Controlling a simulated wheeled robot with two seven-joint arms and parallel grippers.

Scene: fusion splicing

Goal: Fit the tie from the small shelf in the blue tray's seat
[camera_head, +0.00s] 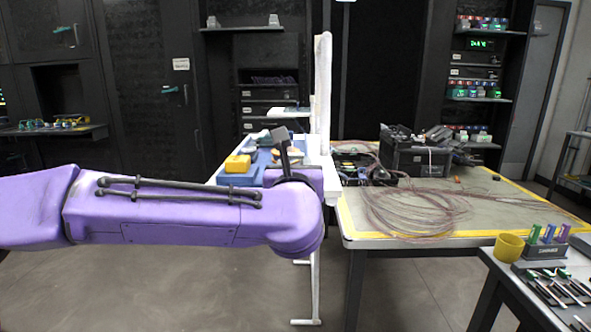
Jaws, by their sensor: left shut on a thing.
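My left arm, purple, reaches in from the left across the middle. My left gripper (284,150) is dark and stands at the arm's end, in front of the white table near the blue tray. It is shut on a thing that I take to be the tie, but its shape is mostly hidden. The blue tray (238,180) is partly behind the arm, with a yellow block at its left. Its seat cannot be made out. The small shelf (290,110) sticks out behind the gripper, and no tie can be made out on it. My right gripper is not in view.
A white post (322,90) stands just right of the gripper. The table to the right (480,215) carries loose fibre coils (410,212) and a black case (415,155). A yellow cup (509,247) and tools stand at front right.

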